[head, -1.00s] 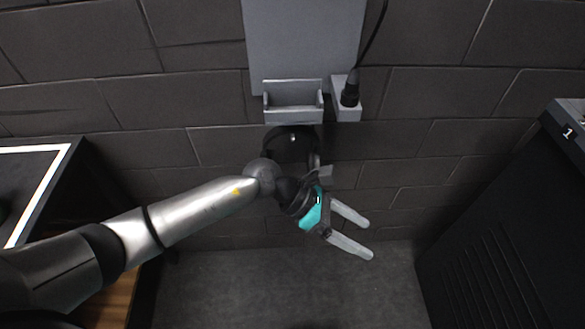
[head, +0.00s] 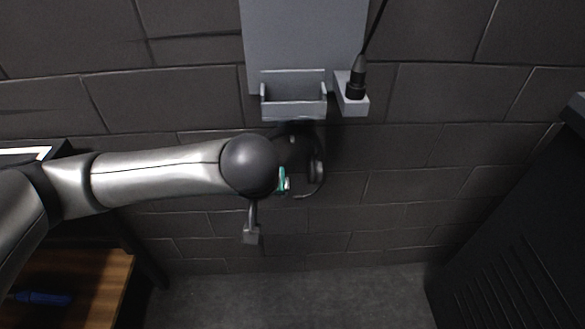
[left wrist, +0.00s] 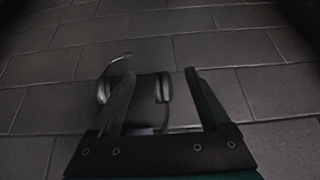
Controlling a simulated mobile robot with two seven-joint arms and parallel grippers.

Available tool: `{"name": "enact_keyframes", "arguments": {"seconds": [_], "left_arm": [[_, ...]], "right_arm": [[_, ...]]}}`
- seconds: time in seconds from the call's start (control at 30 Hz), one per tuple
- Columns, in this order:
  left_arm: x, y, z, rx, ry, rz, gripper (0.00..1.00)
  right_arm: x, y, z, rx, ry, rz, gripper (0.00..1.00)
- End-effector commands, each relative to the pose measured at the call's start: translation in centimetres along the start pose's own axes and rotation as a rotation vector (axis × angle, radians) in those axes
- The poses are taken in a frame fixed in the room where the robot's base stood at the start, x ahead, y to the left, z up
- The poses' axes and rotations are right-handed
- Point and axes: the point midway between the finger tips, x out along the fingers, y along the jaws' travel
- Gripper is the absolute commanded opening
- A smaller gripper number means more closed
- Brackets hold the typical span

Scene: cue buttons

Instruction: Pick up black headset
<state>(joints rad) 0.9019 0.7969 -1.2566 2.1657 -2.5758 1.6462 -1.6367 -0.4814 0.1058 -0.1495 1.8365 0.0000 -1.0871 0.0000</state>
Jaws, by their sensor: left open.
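The black headset (head: 318,168) hangs at the wall just below a small grey tray, partly hidden behind my left arm in the head view. In the left wrist view the headset (left wrist: 165,90) shows its two ear cups and a thin curved boom or cable. My left gripper (left wrist: 159,73) is open and points at the headset. One ear cup lies between the fingers in that picture, and the left finger overlaps the other part. I see no contact. In the head view my left fingers are hidden behind the wrist. My right gripper is not in view.
A grey panel (head: 305,35) with an open tray (head: 293,103) is on the brick wall above the headset. A black corded microphone-like item (head: 357,78) stands in a holder beside it. A dark cabinet (head: 520,230) is at right, a wooden shelf (head: 95,285) at lower left.

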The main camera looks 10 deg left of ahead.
Motion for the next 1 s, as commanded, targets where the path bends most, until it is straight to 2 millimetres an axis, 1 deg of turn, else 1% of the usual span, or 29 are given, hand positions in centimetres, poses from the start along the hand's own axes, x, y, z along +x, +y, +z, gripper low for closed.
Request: {"name": "enact_keyframes", "arguments": {"seconds": [0.03,0.2,0.3,0.4,0.67,0.9,1.0], "left_arm": [[0.7,0.0,-0.9,-0.005,0.002,0.000,0.80],[2.2,0.1,-3.4,-0.004,-0.001,0.001,0.80],[2.9,0.1,-4.7,-0.004,0.000,0.002,0.80],[3.3,0.1,-5.5,-0.003,-0.002,0.002,0.80],[3.9,0.1,-6.7,-0.004,-0.002,0.003,0.80],[7.0,0.1,-6.5,-0.003,-0.004,0.003,0.80],[7.9,0.1,-6.5,-0.003,-0.003,0.003,0.80]], "right_arm": [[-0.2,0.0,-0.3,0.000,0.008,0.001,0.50],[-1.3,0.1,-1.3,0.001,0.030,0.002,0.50],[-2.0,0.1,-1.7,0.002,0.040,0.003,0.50],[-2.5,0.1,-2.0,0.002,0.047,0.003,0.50],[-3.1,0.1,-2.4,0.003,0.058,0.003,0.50],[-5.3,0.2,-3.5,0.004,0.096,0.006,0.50],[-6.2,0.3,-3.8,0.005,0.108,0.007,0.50]]}}
